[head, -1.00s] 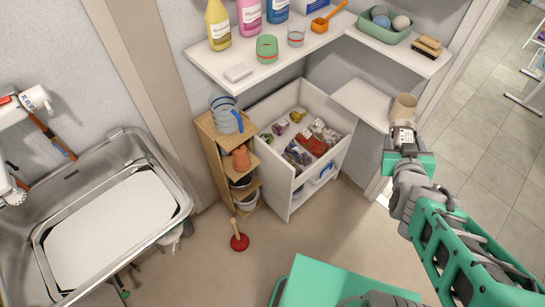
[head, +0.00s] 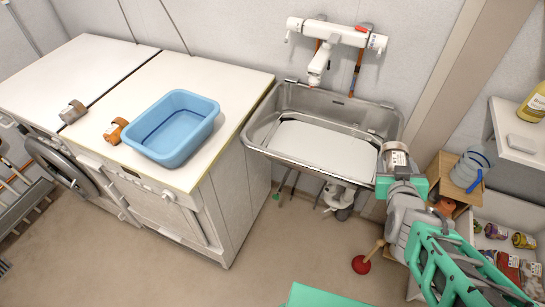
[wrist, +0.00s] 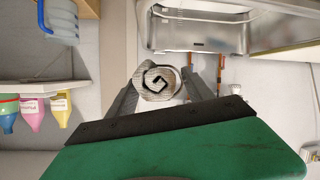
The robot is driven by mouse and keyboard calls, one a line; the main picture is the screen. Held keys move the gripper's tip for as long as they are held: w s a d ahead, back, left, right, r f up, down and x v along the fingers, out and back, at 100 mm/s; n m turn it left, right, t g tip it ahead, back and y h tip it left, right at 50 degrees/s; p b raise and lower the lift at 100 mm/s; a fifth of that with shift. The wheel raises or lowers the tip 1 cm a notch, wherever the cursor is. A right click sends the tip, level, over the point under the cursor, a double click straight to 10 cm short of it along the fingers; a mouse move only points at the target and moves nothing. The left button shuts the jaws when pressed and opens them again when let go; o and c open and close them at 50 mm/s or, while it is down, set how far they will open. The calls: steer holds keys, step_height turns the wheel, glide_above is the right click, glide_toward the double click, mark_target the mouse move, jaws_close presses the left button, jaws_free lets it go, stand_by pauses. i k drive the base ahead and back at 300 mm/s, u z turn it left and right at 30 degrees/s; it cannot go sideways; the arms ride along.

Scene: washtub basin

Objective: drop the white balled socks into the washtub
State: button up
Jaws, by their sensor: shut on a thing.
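The white balled socks (wrist: 157,82) show as a pale roll with a dark spiral between my gripper's fingers in the wrist view. In the head view, the pale roll (head: 395,155) is at the end of my gripper (head: 396,165), which is shut on it in front of the steel sink's right end. The blue plastic washtub (head: 172,128) stands on the white worktop at the left, apart from my gripper. Its visible inside looks empty.
The steel sink (head: 262,133) with a white panel lies between my gripper and the washtub. A white tap (head: 318,62) rises behind it. Grey (head: 72,112) and orange (head: 116,130) rolls lie left of the washtub. A wooden shelf (head: 440,172) with a jug is at the right.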

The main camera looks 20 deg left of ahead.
mark_target(322, 156)
steer(key=u, duration=1.95)
steer(key=i, duration=1)
steer(key=z, duration=0.05)
